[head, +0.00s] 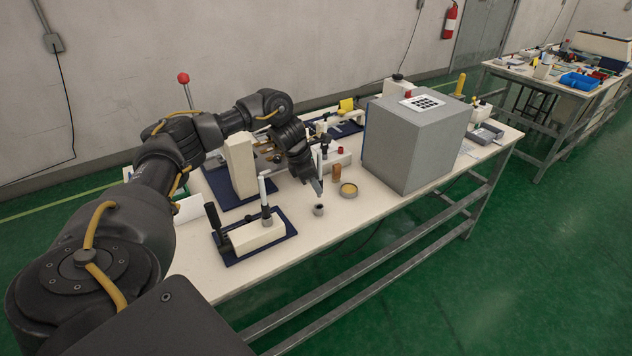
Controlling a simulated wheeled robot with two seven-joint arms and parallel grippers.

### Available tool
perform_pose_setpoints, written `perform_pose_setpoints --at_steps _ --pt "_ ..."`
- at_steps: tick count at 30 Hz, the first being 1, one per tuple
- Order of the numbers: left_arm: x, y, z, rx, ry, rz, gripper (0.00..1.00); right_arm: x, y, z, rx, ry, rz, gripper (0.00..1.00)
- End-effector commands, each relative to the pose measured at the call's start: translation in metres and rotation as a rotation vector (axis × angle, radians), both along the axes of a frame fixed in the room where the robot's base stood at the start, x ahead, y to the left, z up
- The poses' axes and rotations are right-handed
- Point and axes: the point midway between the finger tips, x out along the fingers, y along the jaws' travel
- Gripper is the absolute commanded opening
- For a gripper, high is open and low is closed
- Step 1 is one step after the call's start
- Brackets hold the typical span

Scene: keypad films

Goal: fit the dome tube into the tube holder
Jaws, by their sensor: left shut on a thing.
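My left gripper (314,172) points down over the middle of the table and is shut on a slim grey-blue tube, which I take to be the dome tube (318,186). The tube hangs roughly upright, slightly tilted, with its lower end showing below the fingers. A small grey cup, probably the tube holder (318,210), stands on the table just below the tube. The tube's end appears above the cup, apart from it. The shape of the tube's end is too small to tell. My right gripper is not in view.
A round dish (348,190) sits right of the cup, with a small brown block (337,172) behind it. A large grey box (415,142) stands further right. A fixture with a white block (256,236) and black handle is at the left front. Bare tabletop lies in front of the dish.

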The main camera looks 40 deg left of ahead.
Motion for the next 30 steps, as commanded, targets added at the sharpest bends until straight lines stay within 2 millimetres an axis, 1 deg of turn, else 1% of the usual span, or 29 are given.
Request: perform_pose_setpoints --at_steps 1,3,9,30 --pt "0.0 0.0 -0.009 0.0 0.0 0.0 0.0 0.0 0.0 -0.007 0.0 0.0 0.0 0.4" --pt "0.0 0.0 -0.016 0.0 0.001 0.0 0.0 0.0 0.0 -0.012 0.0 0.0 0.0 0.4" --pt "0.0 0.0 -0.026 0.001 0.001 -0.001 0.0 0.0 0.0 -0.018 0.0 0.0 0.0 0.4" --pt "0.0 0.0 -0.026 0.0 0.0 -0.001 0.0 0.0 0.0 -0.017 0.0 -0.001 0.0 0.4"
